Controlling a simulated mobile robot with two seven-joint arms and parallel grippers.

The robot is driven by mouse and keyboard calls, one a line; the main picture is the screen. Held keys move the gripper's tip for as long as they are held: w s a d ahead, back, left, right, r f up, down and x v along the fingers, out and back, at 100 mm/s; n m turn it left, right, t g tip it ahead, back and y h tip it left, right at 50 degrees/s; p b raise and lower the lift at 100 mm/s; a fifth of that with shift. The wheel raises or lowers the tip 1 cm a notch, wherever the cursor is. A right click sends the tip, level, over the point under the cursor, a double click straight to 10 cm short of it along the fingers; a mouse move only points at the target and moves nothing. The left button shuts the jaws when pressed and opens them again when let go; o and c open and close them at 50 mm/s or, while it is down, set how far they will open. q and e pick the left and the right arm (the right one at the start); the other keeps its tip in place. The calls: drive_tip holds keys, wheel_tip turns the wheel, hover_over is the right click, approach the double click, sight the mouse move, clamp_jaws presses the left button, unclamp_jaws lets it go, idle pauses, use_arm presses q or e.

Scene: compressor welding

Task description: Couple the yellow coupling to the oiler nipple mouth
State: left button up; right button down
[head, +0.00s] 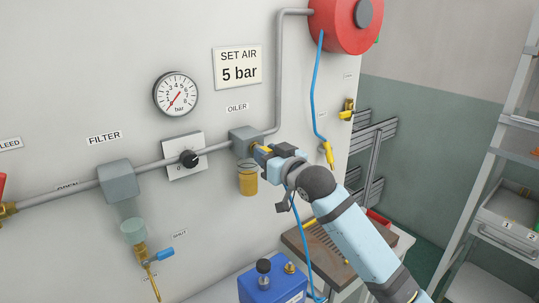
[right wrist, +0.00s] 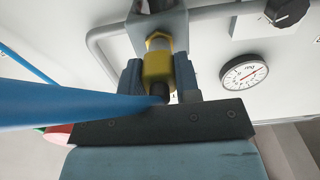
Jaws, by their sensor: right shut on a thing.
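The yellow coupling (right wrist: 158,70) sits between the two fingers of my right gripper (right wrist: 158,80), which is shut on it. The coupling's mouth lines up with the brass nipple (right wrist: 159,42) on the grey oiler block (right wrist: 158,20) and appears to meet it; whether it is locked on I cannot tell. In the head view, my right gripper (head: 266,152) is at the right side of the oiler (head: 243,135), above its amber bowl (head: 248,182), and largely hides the coupling. A blue hose (right wrist: 80,108) runs from the coupling's rear. My left gripper is not in view.
A red hose reel (head: 338,22) holds another blue hose with a yellow end (head: 328,153) hanging right of the gripper. A gauge (head: 176,95), a black knob (head: 188,158) and the filter (head: 117,180) are left. A blue box (head: 272,284) stands below.

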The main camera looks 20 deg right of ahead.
drive_tip(key=shift+p, duration=0.35)
idle(0.6)
drive_tip(key=c, duration=0.8)
unclamp_jaws()
drive_tip(key=shift+w, duration=0.1)
drive_tip(key=shift+o, duration=0.2)
drive_tip(key=shift+s+f, duration=0.1)
drive_tip(key=shift+s, duration=0.2)
drive_tip(key=b+v, duration=0.2)
drive_tip(key=v, duration=1.1)
drive_tip(key=shift+r+b, duration=0.2)
drive_tip(key=shift+b, duration=0.15)
drive_tip(key=shift+s, duration=0.1)
